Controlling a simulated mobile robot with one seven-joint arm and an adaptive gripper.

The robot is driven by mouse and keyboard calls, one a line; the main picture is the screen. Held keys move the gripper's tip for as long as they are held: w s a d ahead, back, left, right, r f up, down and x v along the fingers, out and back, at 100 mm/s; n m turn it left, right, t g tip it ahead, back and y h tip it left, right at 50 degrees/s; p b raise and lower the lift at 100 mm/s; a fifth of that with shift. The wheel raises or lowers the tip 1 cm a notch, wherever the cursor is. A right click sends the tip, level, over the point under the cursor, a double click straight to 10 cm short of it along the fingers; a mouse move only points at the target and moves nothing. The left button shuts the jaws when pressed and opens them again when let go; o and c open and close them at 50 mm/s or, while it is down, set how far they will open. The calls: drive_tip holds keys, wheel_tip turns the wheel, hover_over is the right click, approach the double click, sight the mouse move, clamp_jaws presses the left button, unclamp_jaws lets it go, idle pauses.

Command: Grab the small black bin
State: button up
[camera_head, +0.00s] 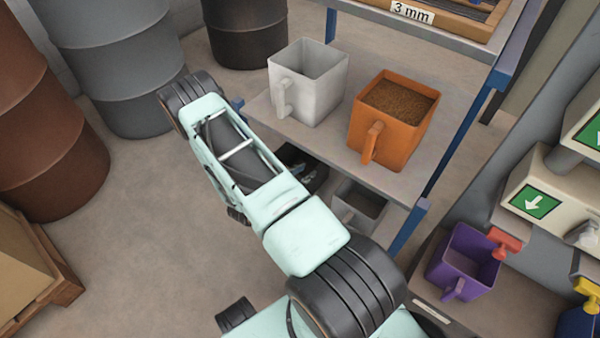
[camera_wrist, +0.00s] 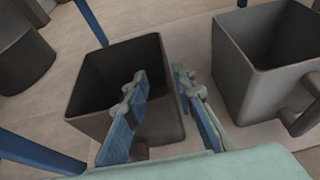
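The small black bin (camera_wrist: 95,75) is on the left in the wrist view, open at the top and apparently empty. My gripper (camera_wrist: 160,76) has blue fingers that are spread apart. The left finger overlaps the bin's opening and the right finger is beyond its right wall, so the near right wall lies between them. Neither finger visibly presses on it.
A grey bin (camera_wrist: 238,85) with a handle stands close on the right, also in the head view (camera_head: 362,203). Above are a white bin (camera_head: 318,92) and a filled orange bin (camera_head: 390,140) on the upper shelf (camera_head: 335,150). Blue shelf posts (camera_wrist: 92,22) stand nearby.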

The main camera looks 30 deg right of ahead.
sight(317, 167)
drive_tip(key=x, duration=0.2)
drive_tip(key=b+x, duration=0.1)
drive_tip(key=x, duration=0.1)
drive_tip(key=s+b+x, duration=0.1)
drive_tip(key=x, duration=0.1)
drive_tip(key=shift+w+d, duration=0.1)
drive_tip(key=shift+d, duration=0.05)
drive_tip(key=shift+w+d+f, duration=0.15)
drive_tip(key=shift+w+d, duration=0.05)
drive_tip(key=shift+d, duration=0.25)
drive_tip(key=shift+c, duration=0.5)
clamp_jaws()
